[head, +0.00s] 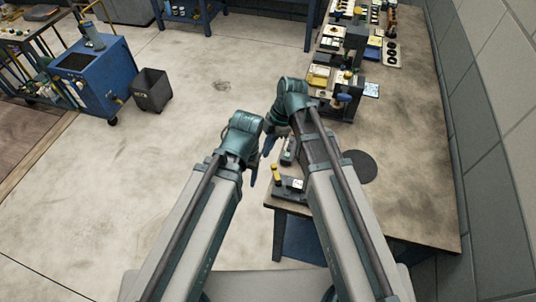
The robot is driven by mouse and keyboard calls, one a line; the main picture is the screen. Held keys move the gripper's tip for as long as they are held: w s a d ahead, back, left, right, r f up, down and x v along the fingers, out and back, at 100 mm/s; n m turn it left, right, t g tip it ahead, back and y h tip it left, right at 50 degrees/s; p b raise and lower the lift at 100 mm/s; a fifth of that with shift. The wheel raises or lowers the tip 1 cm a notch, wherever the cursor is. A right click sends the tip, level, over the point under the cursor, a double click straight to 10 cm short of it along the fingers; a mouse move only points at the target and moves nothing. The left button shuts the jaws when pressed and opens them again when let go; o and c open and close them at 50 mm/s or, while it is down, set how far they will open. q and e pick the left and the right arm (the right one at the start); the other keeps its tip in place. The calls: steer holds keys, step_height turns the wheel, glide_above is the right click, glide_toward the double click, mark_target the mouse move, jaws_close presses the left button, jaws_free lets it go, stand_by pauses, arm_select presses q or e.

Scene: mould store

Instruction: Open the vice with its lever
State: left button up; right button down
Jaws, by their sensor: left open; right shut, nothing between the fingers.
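A low dark fixture with a yellow-capped lever (276,174) and a pale block (296,184) sits at the near left corner of the bench; it looks like the vice, but its jaws are too small to make out. My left gripper (248,172) is open and empty, just left of the fixture and off the bench edge. My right gripper (268,146) is shut and empty, beyond the lever near the bench's left edge. My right forearm covers part of the bench beside the fixture.
The bench (415,195) runs away along the wall, with a dark round mat (359,167) on it. Dark machines and small parts crowd its far end. A blue cart (100,75) and a grey bin (151,90) stand left. The floor between is clear.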

mark_target(276, 174)
steer(key=b+x, duration=1)
steer(key=d, duration=0.1)
steer(key=w+d+p, duration=0.1)
steer(key=d, duration=0.2)
steer(key=shift+w+r, duration=0.1)
steer(key=shift+w, duration=0.3)
